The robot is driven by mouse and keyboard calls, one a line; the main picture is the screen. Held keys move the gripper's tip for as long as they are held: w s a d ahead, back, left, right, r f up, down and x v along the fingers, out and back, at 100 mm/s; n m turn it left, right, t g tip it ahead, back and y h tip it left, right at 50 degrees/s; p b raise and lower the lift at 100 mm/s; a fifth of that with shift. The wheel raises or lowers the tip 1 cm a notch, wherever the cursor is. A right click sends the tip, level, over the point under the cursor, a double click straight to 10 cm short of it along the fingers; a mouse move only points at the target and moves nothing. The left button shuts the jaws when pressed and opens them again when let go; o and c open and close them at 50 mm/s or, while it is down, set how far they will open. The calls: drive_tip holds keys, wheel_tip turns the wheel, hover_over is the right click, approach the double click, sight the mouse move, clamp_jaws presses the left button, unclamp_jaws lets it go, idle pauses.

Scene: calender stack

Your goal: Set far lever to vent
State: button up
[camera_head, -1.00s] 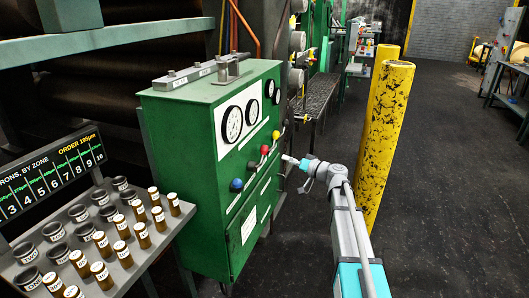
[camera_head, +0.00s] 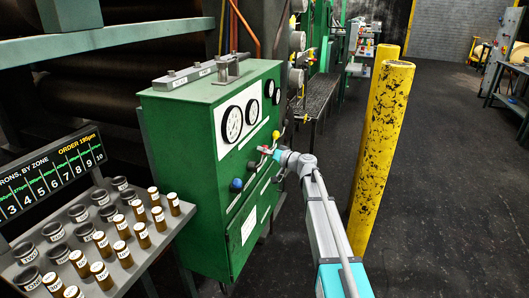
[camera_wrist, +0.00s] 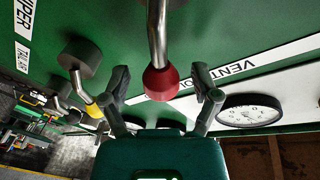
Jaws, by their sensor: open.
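The green cabinet (camera_head: 205,130) carries a row of ball-knobbed levers on its front: a blue knob (camera_head: 236,184) nearest, then a dark one, a red knob (camera_head: 264,149) and a yellow knob (camera_head: 276,134) farther along. My gripper (camera_head: 270,152) is at the red knob. In the wrist view my gripper (camera_wrist: 162,85) has its fingers spread, with the red knob (camera_wrist: 160,83) on its metal stem between them, no clear contact. A white plate reading VENT (camera_wrist: 235,68) is right of the knob. A dark grey knob (camera_wrist: 80,57) and a yellow piece (camera_wrist: 93,110) are left.
Dial gauges (camera_head: 232,124) are above the levers, and one gauge (camera_wrist: 250,110) is near my right finger. A yellow post (camera_head: 380,150) stands right of my arm. A rack of small labelled bottles (camera_head: 125,254) is at left. Open floor lies right.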

clamp_jaws()
idle(0.4)
drive_tip(key=shift+d, duration=0.15)
